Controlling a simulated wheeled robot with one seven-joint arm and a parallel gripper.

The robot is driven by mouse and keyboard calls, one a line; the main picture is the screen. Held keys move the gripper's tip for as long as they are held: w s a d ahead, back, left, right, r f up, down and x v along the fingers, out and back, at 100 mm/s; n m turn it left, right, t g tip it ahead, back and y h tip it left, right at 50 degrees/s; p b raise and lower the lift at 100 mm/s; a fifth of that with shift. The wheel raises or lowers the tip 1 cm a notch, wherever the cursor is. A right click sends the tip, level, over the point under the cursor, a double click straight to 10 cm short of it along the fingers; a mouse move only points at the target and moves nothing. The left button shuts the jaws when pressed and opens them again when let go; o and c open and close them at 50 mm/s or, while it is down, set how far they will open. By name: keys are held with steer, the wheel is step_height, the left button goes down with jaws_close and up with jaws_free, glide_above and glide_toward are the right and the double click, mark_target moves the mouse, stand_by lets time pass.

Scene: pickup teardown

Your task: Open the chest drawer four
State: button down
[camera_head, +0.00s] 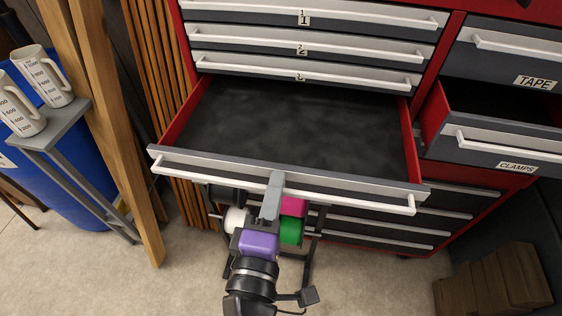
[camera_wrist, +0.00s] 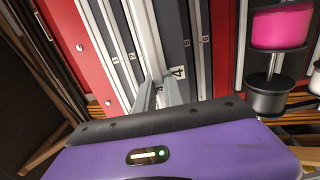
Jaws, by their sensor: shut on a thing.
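The red tool chest has a drawer (camera_head: 290,130) pulled far out, below the drawers labelled 1, 2 and 3; its dark interior looks empty. In the wrist view a front carries a label 4 (camera_wrist: 178,72) right by the fingers. My gripper (camera_head: 272,192) is shut on the white bar handle (camera_head: 340,195) of this open drawer, near the middle of the bar. In the wrist view my gripper (camera_wrist: 160,92) reaches the drawer front, with the purple gripper body filling the lower part. The fingers hide part of the handle.
Closed drawers 1 to 3 (camera_head: 310,45) are above, and more closed drawers (camera_head: 370,225) are below. At right, the CLAMPS drawer (camera_head: 510,145) stands partly open. A grey stand (camera_head: 60,128) with measuring jugs and wooden planks (camera_head: 120,130) are at left. Wooden blocks (camera_head: 492,283) lie at lower right.

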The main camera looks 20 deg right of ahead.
steer(key=shift+s+a, duration=0.35)
steer(key=shift+s, duration=0.1)
steer(key=c, duration=1.4)
jaws_free()
steer(key=shift+c, duration=0.2)
steer(key=v, duration=0.7)
steer(key=shift+s+a+b, duration=0.25)
steer(key=shift+s+b, duration=0.05)
steer(key=shift+b, duration=0.15)
